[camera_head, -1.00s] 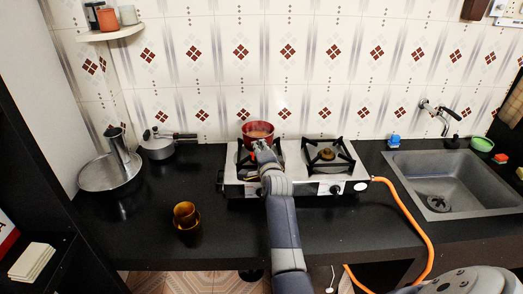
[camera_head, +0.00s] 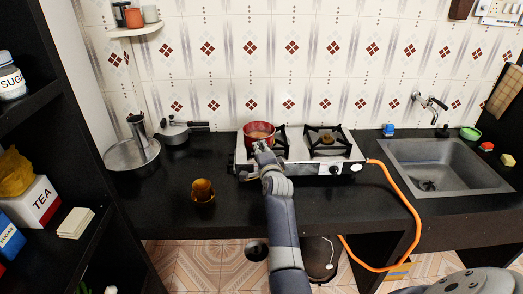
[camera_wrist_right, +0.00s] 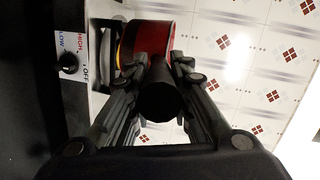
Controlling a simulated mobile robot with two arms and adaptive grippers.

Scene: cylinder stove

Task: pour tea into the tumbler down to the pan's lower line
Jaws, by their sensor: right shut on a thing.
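The red pan (camera_head: 259,129) holds brownish tea and is over the left side of the stove (camera_head: 300,172). Whether it touches the burner is unclear. My right gripper (camera_head: 260,147) is shut on the pan's dark handle (camera_wrist_right: 158,96), with the red pan wall beyond it in the right wrist view (camera_wrist_right: 152,38). The pan's inside lines cannot be made out. The amber tumbler (camera_head: 203,188) stands upright on the black counter, left of the stove and nearer the front, apart from the pan. An amber saucer seems to be under it. My left gripper is out of view.
A steel basin (camera_head: 118,157) and a lidded pot (camera_head: 172,134) stand at the back left. The right burner (camera_head: 327,140) is empty. An orange hose (camera_head: 408,205) runs down from the stove's right side. The counter (camera_head: 170,185) around the tumbler is clear.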

